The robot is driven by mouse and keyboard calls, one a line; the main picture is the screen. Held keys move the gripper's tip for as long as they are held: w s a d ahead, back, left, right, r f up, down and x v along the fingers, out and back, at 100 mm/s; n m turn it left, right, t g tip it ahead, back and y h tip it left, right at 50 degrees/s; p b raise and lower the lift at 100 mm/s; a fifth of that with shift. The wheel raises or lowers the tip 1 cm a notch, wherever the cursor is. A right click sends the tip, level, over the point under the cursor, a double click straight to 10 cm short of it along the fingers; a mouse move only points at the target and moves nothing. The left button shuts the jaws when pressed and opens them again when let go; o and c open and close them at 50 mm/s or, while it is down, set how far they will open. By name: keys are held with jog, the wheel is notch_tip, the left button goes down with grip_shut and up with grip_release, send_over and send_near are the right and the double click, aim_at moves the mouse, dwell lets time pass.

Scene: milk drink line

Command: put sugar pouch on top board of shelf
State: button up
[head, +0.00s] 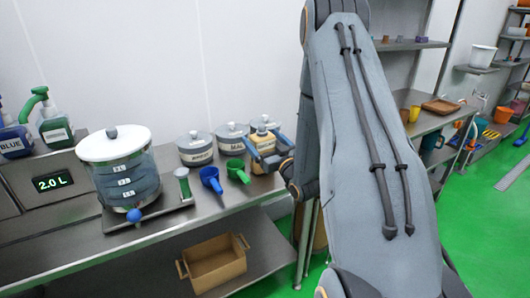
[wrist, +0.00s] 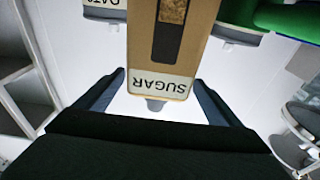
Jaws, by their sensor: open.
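The sugar pouch (wrist: 180,50), tan with a dark window and a white SUGAR label, appears upside down ahead of my gripper in the wrist view. In the head view the pouch (head: 261,143) stands on the steel counter near the lidded canisters, partly hidden by my gripper. My gripper (head: 273,150) is open, with its dark blue fingers (wrist: 160,78) on either side of the pouch's labelled end; contact cannot be told. A wall shelf board (head: 412,45) with small cups is behind my arm. A rack with several boards (head: 480,70) stands at far right; which is the task's shelf is unclear.
A large lidded dispenser (head: 121,171) is left. Green floor is open at right.

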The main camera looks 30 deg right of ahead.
jog(key=w, duration=0.1)
jog(key=w+p, duration=0.1)
jog(key=w, duration=0.2)
jog(key=shift+w+d+r+p, duration=0.1)
jog(key=shift+w+r+p, duration=0.05)
jog(key=shift+r+p, duration=0.2)
jog(key=shift+d+r, duration=0.1)
jog(key=c, duration=2.1)
